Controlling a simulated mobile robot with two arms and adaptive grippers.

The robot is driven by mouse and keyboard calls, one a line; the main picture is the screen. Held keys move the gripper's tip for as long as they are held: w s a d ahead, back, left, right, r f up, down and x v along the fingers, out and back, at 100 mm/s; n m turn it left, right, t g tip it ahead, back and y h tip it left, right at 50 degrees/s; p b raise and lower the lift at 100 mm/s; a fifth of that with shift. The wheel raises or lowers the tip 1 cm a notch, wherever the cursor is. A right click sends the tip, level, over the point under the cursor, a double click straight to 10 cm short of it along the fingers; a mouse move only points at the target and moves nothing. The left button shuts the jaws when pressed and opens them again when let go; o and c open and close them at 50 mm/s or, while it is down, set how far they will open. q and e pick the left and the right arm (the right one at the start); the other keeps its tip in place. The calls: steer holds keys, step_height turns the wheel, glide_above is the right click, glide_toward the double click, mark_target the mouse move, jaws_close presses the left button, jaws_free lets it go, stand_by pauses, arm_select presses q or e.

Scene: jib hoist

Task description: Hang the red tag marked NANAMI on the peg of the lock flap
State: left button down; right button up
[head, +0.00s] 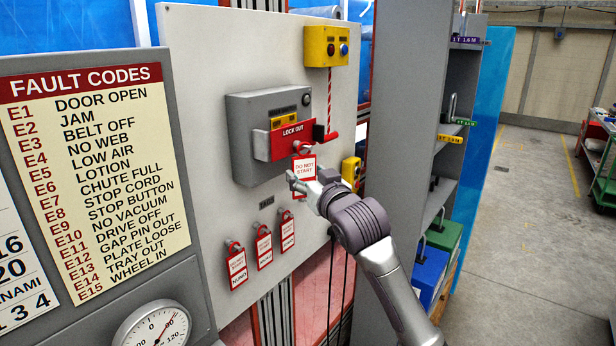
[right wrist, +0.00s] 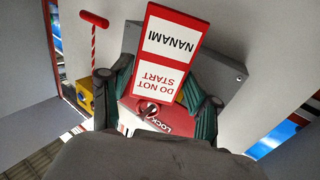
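The red tag marked NANAMI (right wrist: 170,50) shows its white DO NOT START and name panels in the right wrist view. In the head view the tag (head: 304,164) hangs down in front of the red LOCK OUT flap (head: 284,142), its lower part hidden by my gripper. The tag's hole end is at the flap's peg (head: 302,148) and appears to be around it. My right gripper (head: 307,179) is at the tag's lower part. In the right wrist view the fingers (right wrist: 159,90) stand apart on either side of the tag. My left gripper is out of view.
The flap is on a grey box (head: 245,150) on a pale panel. Several similar red tags (head: 264,246) hang on hooks below. A yellow button box (head: 326,46) with a hanging red handle is above right. A grey shelf (head: 405,120) stands right of the panel.

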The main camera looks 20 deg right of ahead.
steer(key=o, duration=0.4)
steer(key=shift+c, duration=0.2)
